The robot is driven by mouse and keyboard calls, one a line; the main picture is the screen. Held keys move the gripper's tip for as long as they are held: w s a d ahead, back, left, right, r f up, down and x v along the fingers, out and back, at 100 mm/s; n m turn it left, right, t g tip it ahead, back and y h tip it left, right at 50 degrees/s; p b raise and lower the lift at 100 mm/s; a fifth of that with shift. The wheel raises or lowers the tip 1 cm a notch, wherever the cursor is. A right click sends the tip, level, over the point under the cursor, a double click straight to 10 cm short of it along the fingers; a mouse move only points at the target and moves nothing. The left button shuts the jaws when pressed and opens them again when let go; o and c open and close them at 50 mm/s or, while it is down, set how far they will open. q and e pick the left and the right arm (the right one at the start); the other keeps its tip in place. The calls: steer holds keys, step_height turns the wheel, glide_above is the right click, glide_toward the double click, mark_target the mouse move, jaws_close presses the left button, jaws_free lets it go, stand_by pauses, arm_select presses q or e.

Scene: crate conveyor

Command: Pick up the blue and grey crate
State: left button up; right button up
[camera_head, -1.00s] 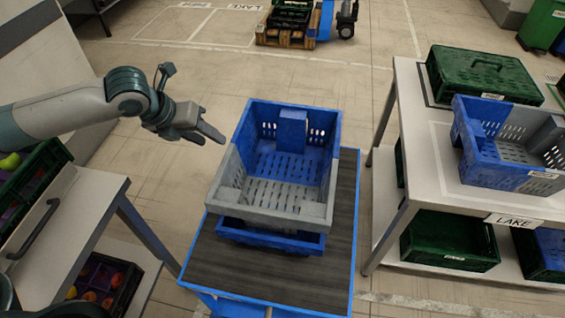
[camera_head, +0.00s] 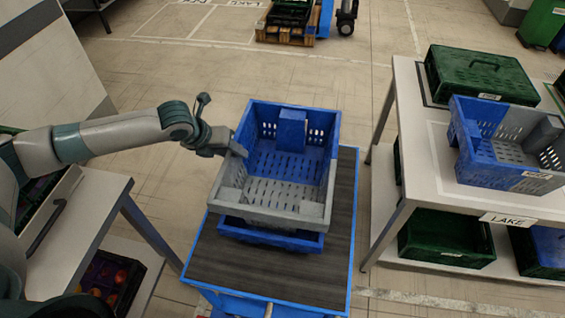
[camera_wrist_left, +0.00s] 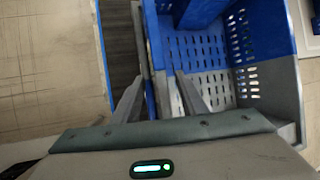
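The blue and grey crate (camera_head: 270,214) stands on top of a lower blue crate (camera_head: 270,237) on the dark-topped cart. It is empty, with a blue far part and a grey near part. It also shows in the left wrist view (camera_wrist_left: 276,98). My left gripper (camera_head: 239,150) is at the crate's left wall. In the left wrist view its two fingers (camera_wrist_left: 160,98) are apart, one on each side of that wall. Whether either finger touches the wall cannot be told. My right gripper is out of view.
A second blue and grey crate (camera_head: 502,180) and a closed green crate (camera_head: 480,72) stand on the white table at the right, above green and blue crates. The cart's blue-edged top (camera_head: 262,275) is bare in front. A white table (camera_head: 85,235) stands at the left.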

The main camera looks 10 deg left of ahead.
arm_select(q)
steer(key=shift+w+d+f+p, duration=0.15)
steer(key=shift+w+f+p, duration=0.1)
steer(key=shift+p, duration=0.1)
steer(key=p+x, duration=0.1)
steer(key=x, duration=0.2)
steer(key=shift+w+d+f, duration=0.1)
steer(key=shift+w+f, duration=0.15)
steer(key=shift+f, duration=0.05)
steer(key=shift+w+d+f, duration=0.1)
steer(key=shift+w+f, duration=0.05)
steer(key=shift+f, duration=0.15)
steer(key=shift+c, duration=0.3)
jaws_close()
steer(key=shift+r, duration=0.15)
